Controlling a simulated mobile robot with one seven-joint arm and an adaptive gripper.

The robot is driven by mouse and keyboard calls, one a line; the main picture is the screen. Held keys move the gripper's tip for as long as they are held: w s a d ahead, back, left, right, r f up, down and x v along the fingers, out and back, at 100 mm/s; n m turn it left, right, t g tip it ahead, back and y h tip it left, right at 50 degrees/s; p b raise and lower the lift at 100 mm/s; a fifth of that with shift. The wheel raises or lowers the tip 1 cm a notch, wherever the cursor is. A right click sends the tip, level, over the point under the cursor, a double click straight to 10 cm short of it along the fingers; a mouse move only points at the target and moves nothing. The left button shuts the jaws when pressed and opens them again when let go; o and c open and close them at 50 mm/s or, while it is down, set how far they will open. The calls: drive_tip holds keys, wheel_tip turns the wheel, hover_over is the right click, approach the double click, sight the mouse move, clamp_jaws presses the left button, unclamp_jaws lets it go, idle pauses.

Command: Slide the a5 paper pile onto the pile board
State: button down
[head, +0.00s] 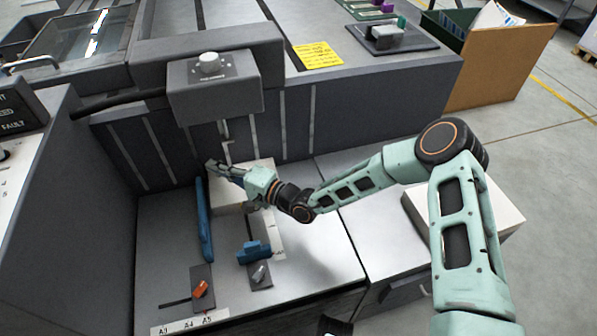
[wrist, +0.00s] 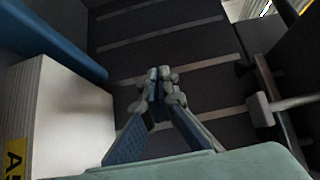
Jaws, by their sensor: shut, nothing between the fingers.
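The white A5 paper pile (head: 229,198) stands in the recess of the machine, right of a long blue side guide (head: 204,222). In the wrist view the pile (wrist: 75,118) is at the left, with part of a yellow label on its side. The bare grey metal surface (head: 315,262), which looks like the pile board, spreads around and in front of the pile. My gripper (head: 212,165) is at the pile's far end, near the dark back wall. Its fingertips (wrist: 162,80) are together and empty, apart from the pile in the wrist view. My arm hides part of the pile.
A small blue block (head: 254,252) with a grey lever stands in front of the pile. An orange lever (head: 200,289) sits near the A3/A4/A5 scale (head: 190,322). A control box with a knob (head: 208,64) overhangs the recess. A grey crossbar (wrist: 280,106) is right of my fingers.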

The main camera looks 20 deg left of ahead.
drive_tip(key=w+d+b, duration=0.4)
drive_tip(key=w+d, duration=1)
drive_tip(key=d, duration=0.2)
wheel_tip(320, 180, down, 10)
drive_tip(key=b, duration=0.3)
drive_tip(key=shift+s+f+b, duration=0.1)
drive_tip(key=shift+f+b, duration=0.15)
drive_tip(key=shift+b, duration=0.05)
drive_tip(key=shift+s+a+r, duration=0.2)
drive_tip(key=shift+s+a, duration=0.1)
drive_tip(key=shift+a, duration=0.1)
drive_tip(key=shift+s+a, duration=0.75)
drive_tip(key=shift+a, duration=0.1)
